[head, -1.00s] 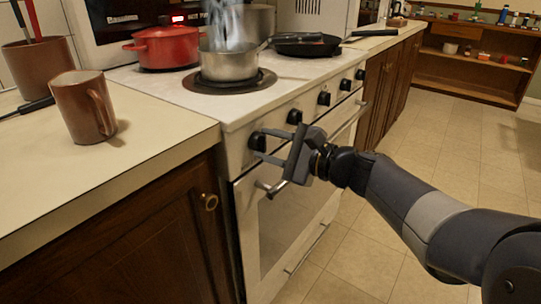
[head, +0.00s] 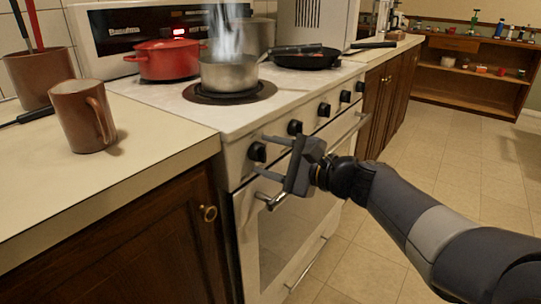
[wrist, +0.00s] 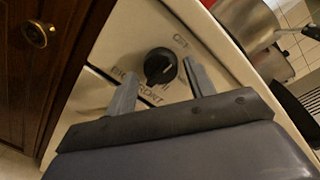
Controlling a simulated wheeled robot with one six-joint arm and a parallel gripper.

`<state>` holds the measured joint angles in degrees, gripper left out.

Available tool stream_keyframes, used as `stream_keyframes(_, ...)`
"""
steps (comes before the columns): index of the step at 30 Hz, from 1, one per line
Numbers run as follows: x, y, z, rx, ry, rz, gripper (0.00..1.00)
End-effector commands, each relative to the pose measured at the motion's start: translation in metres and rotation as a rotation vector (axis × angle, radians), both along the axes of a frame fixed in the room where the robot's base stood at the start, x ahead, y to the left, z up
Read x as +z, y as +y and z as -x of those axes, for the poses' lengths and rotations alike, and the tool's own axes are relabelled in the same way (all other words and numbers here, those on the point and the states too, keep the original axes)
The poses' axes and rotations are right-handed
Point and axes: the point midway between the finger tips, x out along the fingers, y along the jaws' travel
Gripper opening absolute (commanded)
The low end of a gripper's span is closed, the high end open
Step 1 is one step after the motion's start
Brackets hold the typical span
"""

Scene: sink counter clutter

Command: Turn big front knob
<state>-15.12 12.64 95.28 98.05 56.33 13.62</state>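The big front knob (head: 257,151) is the leftmost black knob on the white stove's front panel. My gripper (head: 263,154) is open in front of the panel, pointing at this knob. In the wrist view its two grey fingers (wrist: 159,72) are spread, one on each side of the knob, with visible gaps. Neither finger visibly touches it. The exact depth of the fingertips is hard to tell.
Other black knobs, one of them close by (head: 295,127), line the panel to the right. The oven handle (head: 272,201) runs just below my gripper. A steaming pot (head: 230,75) sits on the front burner. A brown mug (head: 82,118) stands on the left counter.

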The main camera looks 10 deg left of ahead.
Motion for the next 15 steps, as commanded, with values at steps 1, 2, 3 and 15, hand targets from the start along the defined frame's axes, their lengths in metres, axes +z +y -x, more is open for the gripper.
stream_keyframes(1,0.0023,-0.0002,-0.0009,-0.003,-0.002,-0.004,0.58)
stream_keyframes(2,0.0025,-0.0002,-0.0010,-0.003,-0.002,-0.005,0.58)
stream_keyframes(3,0.0026,-0.0002,-0.0011,-0.003,-0.002,-0.005,0.58)
stream_keyframes(15,0.0080,-0.0007,-0.0019,-0.006,0.104,-0.049,0.58)
